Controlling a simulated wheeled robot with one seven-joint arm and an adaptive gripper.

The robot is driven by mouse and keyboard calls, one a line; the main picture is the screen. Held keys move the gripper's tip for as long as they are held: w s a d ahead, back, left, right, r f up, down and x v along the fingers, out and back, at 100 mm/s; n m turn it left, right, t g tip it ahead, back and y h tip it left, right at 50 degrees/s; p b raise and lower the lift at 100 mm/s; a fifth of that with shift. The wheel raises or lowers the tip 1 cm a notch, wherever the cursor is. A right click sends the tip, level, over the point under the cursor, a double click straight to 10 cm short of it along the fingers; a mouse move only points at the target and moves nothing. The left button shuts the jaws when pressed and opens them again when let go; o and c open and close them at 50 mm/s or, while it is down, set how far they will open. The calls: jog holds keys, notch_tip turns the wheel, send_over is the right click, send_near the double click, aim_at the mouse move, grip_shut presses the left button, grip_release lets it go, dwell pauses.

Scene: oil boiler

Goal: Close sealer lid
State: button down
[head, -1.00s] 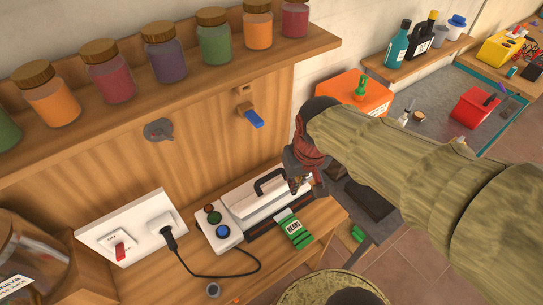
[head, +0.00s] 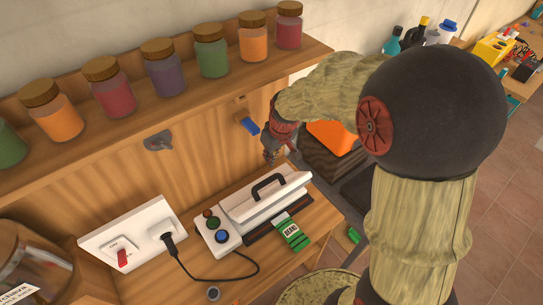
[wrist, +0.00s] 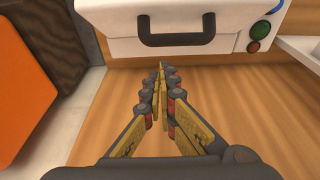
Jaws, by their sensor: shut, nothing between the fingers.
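The white sealer (head: 222,240) sits on the wooden counter, with round buttons at its left end. Its white lid (head: 268,205) with a black handle (head: 268,186) appears raised at a tilt above the dark base strip (head: 264,225). In the wrist view the lid's handle (wrist: 176,38) shows at the top. My gripper (head: 270,158) is above and behind the sealer's far right side, near the wood panel. In the wrist view my gripper (wrist: 161,68) is shut and empty, its fingertips just short of the handle and apart from it in the picture.
A green bean packet (head: 292,234) lies at the sealer's front right. A power cord (head: 230,276) loops in front. A shelf of jars (head: 212,52) overhangs the back, and a blue-handled tap (head: 249,124) juts from the panel. An orange box (head: 335,137) stands right.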

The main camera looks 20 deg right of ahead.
jog(key=x, duration=0.6)
jog(key=shift+s+f+b, duration=0.2)
jog(key=shift+f+b, duration=0.1)
jog(key=shift+b, duration=0.9)
jog(key=shift+s+d+t+b, duration=0.1)
jog(key=shift+s+t+b, duration=0.15)
jog(key=shift+b, duration=0.2)
